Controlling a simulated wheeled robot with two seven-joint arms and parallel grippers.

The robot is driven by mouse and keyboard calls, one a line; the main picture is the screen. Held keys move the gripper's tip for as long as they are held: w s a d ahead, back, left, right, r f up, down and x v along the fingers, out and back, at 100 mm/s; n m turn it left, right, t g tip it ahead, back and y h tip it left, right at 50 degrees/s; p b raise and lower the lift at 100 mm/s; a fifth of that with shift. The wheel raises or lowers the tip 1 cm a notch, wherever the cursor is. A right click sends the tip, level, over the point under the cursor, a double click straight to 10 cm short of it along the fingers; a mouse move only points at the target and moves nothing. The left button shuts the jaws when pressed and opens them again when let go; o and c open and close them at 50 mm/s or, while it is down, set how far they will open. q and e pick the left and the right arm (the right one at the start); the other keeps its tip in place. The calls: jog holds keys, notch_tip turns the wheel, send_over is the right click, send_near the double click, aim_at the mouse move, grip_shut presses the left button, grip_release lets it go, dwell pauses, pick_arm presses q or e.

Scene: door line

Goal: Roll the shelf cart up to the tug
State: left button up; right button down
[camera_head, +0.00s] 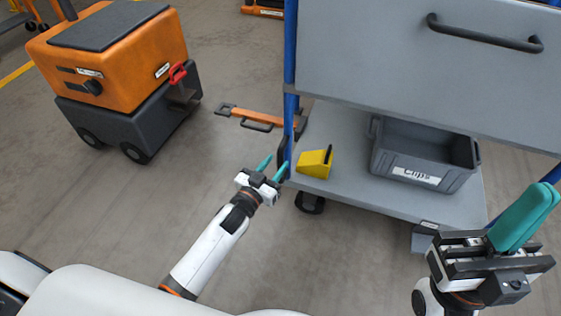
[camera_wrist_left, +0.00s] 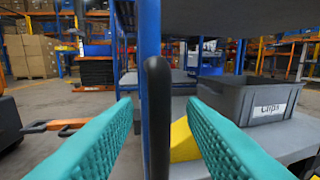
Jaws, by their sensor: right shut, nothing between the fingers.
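The shelf cart (camera_head: 420,65) is grey with blue posts and stands upper right in the head view. A black upright handle (camera_wrist_left: 157,115) is on its blue corner post. My left gripper (camera_head: 274,168) is open at that handle, which shows between its teal fingers in the left wrist view; I cannot tell if they touch it. The orange and dark grey tug (camera_head: 120,55) stands at upper left, with a red-handled hitch (camera_head: 177,74). An orange drawbar (camera_head: 258,118) reaches from the cart towards the tug, apart from it. My right gripper (camera_head: 525,215) is shut and empty, at lower right.
A yellow wedge (camera_head: 315,162) and a grey bin (camera_head: 425,155) sit on the cart's lower shelf. A dark caster (camera_head: 310,202) shows under the near corner. The floor between cart and tug is clear. Racks with boxes (camera_wrist_left: 30,55) stand in the background.

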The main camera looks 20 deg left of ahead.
aim_at(278, 160)
pick_arm(q)
jog(key=shift+b+x, duration=0.4)
jog(key=shift+x, duration=1.35)
grip_shut()
